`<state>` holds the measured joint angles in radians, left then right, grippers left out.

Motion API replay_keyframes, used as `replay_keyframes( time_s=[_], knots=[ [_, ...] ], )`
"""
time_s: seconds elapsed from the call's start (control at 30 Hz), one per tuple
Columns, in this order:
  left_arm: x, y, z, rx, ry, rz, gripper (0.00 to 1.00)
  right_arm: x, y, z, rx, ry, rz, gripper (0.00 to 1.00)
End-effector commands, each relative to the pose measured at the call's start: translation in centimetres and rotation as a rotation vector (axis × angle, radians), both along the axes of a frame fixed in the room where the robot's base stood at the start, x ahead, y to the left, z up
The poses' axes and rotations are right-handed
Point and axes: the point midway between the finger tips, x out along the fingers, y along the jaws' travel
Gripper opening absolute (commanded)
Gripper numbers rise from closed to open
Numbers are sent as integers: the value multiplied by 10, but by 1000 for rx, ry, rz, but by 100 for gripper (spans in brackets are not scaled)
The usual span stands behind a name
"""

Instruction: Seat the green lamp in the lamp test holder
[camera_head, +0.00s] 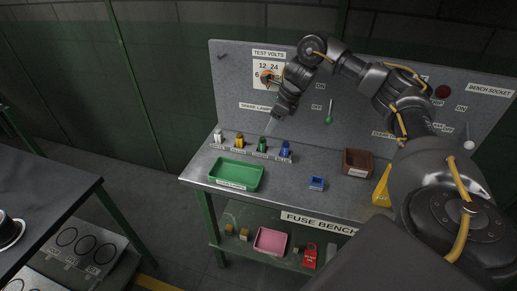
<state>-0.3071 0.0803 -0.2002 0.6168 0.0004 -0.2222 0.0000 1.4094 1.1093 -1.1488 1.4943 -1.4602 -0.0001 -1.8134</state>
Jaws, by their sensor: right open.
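The green lamp (262,145) stands in a row at the back left of the fuse bench, between a yellow lamp (239,140) and a blue lamp (285,149). A white lamp (218,137) is at the row's left end. A small blue square fixture (317,183) sits on the bench right of the green tray; I cannot tell whether it is the lamp test holder. My right gripper (270,122) is open and points down, above and near the green lamp, apart from it. Its fingertips are small and faint. My left gripper is not in view.
A green tray (236,187) lies at the bench's front left and a brown bin (344,163) at the back right. A pink tray (257,246) sits on the lower shelf.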

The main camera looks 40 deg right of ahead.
Motion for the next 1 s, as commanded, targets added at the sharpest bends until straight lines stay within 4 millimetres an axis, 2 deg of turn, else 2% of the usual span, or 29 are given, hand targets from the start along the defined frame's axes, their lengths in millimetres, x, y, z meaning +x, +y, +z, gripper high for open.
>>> replay_keyframes(
  time_s=[0.13, 0.4, 0.57, 0.67, 1.0],
  knots=[
    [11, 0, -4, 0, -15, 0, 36, 3, 2, -12, 1, 2, -1, 49],
    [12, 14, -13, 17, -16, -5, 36, 15, 11, -47, 1, 2, 1, 49],
    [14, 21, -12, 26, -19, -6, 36, 18, 12, -51, 0, -1, -1, 49],
    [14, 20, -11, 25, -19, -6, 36, 18, 12, -53, 0, 1, -1, 49],
    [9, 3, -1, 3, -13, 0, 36, 31, 20, -95, 1, 2, 0, 49]
  ],
)
